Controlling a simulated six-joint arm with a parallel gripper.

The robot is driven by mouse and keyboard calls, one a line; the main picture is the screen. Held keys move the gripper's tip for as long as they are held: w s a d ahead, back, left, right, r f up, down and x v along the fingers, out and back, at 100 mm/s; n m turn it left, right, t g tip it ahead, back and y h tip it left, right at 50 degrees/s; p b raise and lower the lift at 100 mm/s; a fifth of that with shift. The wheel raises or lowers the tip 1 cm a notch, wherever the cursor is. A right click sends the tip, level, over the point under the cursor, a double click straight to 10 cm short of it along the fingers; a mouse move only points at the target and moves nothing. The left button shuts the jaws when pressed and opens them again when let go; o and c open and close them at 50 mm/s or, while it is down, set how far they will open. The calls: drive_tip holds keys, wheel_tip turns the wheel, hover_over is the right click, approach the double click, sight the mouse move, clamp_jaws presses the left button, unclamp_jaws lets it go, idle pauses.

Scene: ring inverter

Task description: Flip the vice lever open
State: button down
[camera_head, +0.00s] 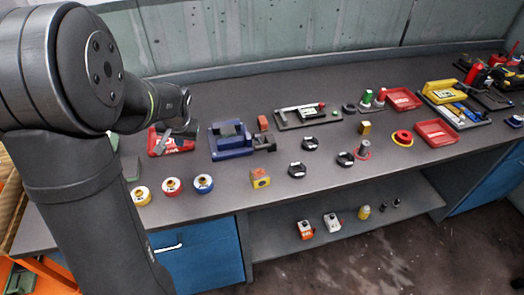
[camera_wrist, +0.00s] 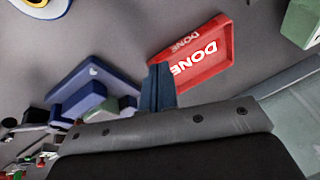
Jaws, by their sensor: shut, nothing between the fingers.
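The blue vice (camera_head: 235,140) sits on the bench left of the middle, with a grey-green block between its raised parts. In the wrist view the vice (camera_wrist: 90,95) lies left of my fingers and is cut off by my gripper body. My gripper (camera_head: 180,133) is over the red DONE tray (camera_head: 157,148), left of the vice and apart from it. In the wrist view my gripper (camera_wrist: 157,85) is shut and empty, its fingertips overlapping the edge of the DONE tray (camera_wrist: 205,60).
The wall (camera_head: 250,35) bounds the bench.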

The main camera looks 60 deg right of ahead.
drive_tip(key=s+d+r+m, duration=0.1)
drive_tip(key=s+d+m, duration=0.3)
drive_tip(key=s+m, duration=0.35)
drive_tip(key=m+h, duration=0.2)
drive_tip(key=m, duration=2.3)
approach(260, 142)
drive_tip(key=s+a, duration=0.4)
drive_tip(key=shift+w+d+r, duration=0.15)
drive_tip(key=shift+w+r, duration=0.05)
drive_tip(key=shift+r, duration=0.3)
drive_tip(key=x, duration=1)
drive_tip(key=shift+s, duration=0.1)
